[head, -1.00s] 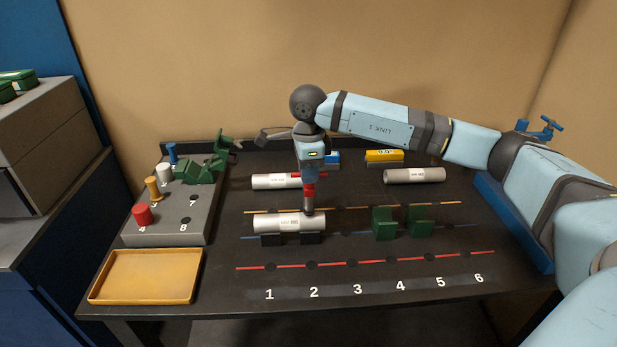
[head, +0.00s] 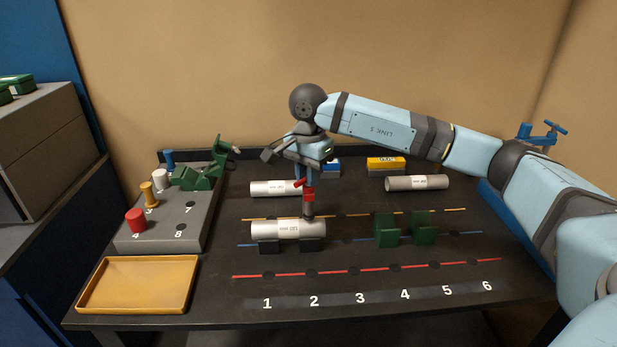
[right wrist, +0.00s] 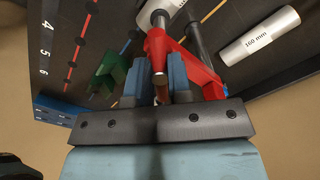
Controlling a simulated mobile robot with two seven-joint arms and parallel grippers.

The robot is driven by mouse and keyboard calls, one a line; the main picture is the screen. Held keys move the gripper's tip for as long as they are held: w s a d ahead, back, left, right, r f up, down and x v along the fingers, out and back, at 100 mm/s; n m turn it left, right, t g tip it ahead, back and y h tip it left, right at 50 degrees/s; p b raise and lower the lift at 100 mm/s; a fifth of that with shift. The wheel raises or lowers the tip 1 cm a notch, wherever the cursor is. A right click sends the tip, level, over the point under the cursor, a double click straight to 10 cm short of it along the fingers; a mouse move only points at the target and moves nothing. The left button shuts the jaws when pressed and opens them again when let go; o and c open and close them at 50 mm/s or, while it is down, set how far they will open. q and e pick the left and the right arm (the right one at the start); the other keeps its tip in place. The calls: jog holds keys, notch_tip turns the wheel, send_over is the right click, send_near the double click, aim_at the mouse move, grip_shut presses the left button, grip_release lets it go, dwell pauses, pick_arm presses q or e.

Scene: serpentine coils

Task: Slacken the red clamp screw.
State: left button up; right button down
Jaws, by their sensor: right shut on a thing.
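The red clamp screw (head: 306,184) stands above the front white cylinder (head: 288,230), near its right end. That cylinder lies in two black supports. In the right wrist view the red clamp (right wrist: 200,72) has a red bar running to the right, and its screw (right wrist: 156,46) passes between my blue fingers. My right gripper (head: 304,178) points down from above, shut on the red clamp screw; the fingers (right wrist: 158,82) sit on either side of it. The screw's lower end is partly hidden. My left gripper is not in view.
A rear white cylinder (head: 272,188) and a grey cylinder (head: 417,183) lie behind. Green supports (head: 402,230) stand right of centre. A grey block (head: 155,226) with coloured pegs and an empty orange tray (head: 137,285) are on the left. The table front is clear.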

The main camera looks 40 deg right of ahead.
jog(key=shift+r+n, duration=0.1)
jog(key=shift+n, duration=0.2)
jog(key=c, duration=1)
grip_release()
jog(key=shift+o, duration=0.2)
notch_tip(320, 180, up, 14)
